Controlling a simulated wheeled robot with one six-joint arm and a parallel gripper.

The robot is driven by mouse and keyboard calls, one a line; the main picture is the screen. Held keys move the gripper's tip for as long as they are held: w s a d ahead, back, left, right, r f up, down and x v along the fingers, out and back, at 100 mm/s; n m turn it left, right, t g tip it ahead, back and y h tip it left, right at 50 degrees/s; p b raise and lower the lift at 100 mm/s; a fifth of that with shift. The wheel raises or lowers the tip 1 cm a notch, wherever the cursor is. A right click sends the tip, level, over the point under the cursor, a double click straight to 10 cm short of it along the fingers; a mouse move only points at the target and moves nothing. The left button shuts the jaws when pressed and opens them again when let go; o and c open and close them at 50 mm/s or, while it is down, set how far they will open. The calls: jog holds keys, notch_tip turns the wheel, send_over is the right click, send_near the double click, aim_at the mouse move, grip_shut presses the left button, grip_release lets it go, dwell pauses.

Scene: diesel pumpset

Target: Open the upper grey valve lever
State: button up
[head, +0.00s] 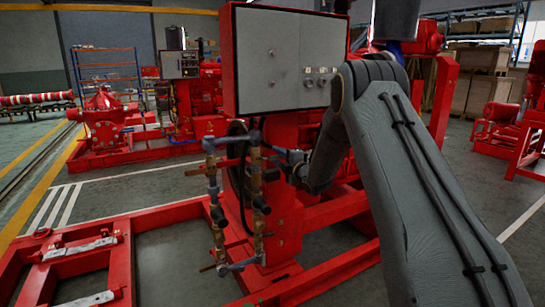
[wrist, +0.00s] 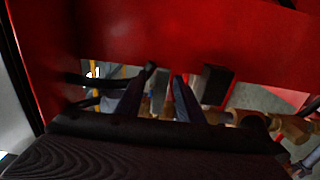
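The brass and grey valve pipework (head: 213,180) stands upright beside the red frame in the head view. Small dark lever-like parts show on it, one on the right pipe (head: 262,205) and one on the left pipe (head: 218,215). I cannot tell for sure which part is the upper grey lever. My gripper (head: 274,150) is at the upper part of the right pipe, reaching in from the right. In the wrist view its two dark fingers (wrist: 164,75) stand apart, with brass pipework behind the gap. A dark grey block (wrist: 216,84) is just right of the right finger. No clear contact shows.
A grey control cabinet (head: 282,60) in a red housing hangs above the pipework. Red base rails (head: 170,215) run low around it. A dark cable hangs close to the pipes. Open grey floor lies to the left, with other red pumpsets (head: 105,125) behind.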

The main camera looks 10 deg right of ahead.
jog(key=shift+x, duration=1.6)
jog(key=shift+c, duration=0.2)
